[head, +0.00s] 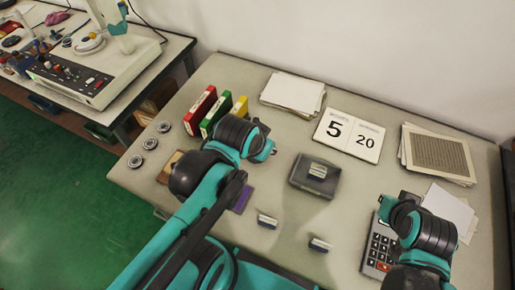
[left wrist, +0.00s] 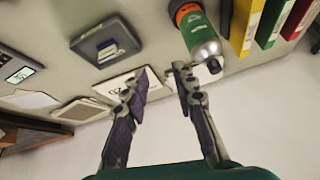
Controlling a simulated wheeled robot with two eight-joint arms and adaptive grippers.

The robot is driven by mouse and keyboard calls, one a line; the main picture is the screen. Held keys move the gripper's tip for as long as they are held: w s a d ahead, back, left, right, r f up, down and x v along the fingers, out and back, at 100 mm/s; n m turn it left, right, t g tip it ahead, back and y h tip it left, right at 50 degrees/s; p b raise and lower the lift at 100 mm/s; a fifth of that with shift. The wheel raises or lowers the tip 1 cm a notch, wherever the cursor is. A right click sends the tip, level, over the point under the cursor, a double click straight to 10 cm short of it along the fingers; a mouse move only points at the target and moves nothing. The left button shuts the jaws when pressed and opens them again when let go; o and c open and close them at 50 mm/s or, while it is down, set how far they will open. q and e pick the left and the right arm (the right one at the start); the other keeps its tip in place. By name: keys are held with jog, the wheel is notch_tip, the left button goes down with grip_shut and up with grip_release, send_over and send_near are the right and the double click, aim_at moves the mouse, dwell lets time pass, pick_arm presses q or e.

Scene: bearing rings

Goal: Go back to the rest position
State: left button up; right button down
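My left arm (head: 190,225) reaches over the table in the head view, and its gripper is mostly hidden there. In the left wrist view the left gripper (left wrist: 160,72) is open, its two purple-padded fingers spread with nothing between them. My right arm (head: 428,235) is bent over the right side of the table, above the calculator; its gripper does not show.
A green and silver can (left wrist: 200,38) is close to the left fingertips. Red (head: 201,109), green and yellow binders stand at the back left. Several rings (head: 149,144) lie at the left edge. A calendar (head: 350,133), paper stacks (head: 438,154) and calculator (head: 378,245) are on the right.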

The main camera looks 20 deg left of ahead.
pick_arm(q)
jog(key=shift+s+a+f+n+t, duration=0.25)
jog(key=shift+s+a+n+t, duration=0.25)
jog(key=shift+s+a+n, duration=0.45)
jog(key=shift+w+d, duration=0.1)
jog(key=shift+d, duration=0.1)
dwell(0.5)
